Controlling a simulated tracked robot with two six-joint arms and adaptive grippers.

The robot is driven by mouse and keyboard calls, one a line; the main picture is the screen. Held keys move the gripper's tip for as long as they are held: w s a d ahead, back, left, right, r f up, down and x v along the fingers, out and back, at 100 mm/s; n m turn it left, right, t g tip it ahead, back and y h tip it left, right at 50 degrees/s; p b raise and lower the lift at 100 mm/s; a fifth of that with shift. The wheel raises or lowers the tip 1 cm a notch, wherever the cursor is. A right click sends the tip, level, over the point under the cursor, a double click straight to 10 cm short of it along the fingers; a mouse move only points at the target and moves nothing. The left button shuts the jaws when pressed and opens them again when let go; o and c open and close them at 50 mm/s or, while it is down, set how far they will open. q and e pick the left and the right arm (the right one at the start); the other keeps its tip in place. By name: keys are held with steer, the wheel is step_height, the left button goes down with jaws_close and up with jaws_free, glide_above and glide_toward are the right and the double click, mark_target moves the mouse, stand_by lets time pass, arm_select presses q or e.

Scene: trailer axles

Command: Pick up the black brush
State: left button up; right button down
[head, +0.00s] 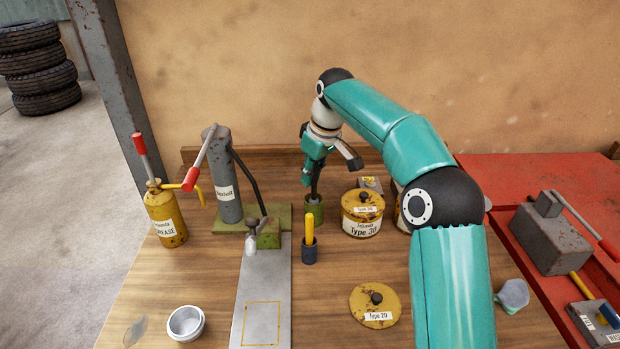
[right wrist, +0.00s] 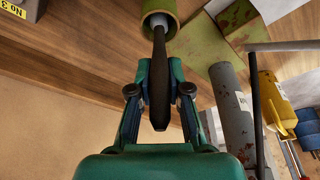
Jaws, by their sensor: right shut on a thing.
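The black brush (head: 315,185) stands upright at the back of the wooden bench, its lower end in a green cup (head: 314,210). My right gripper (head: 317,170) comes down over it from above and is shut on its dark handle. In the right wrist view the dark handle (right wrist: 159,100) runs between the two fingers of my right gripper (right wrist: 161,70), and its far end goes into the green cup (right wrist: 158,10). The bristles are hidden. My left gripper is not in view.
A Type 30 tin (head: 361,222) is close on the right. A grey cylinder (head: 226,180) with levers and a yellow grease can (head: 165,218) stand left.

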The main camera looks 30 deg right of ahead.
step_height(320, 180, up, 8)
steer(key=p, duration=0.3)
steer(key=shift+r, duration=0.15)
step_height(320, 180, up, 10)
steer(key=p, duration=0.8)
steer(key=shift+r, duration=0.2)
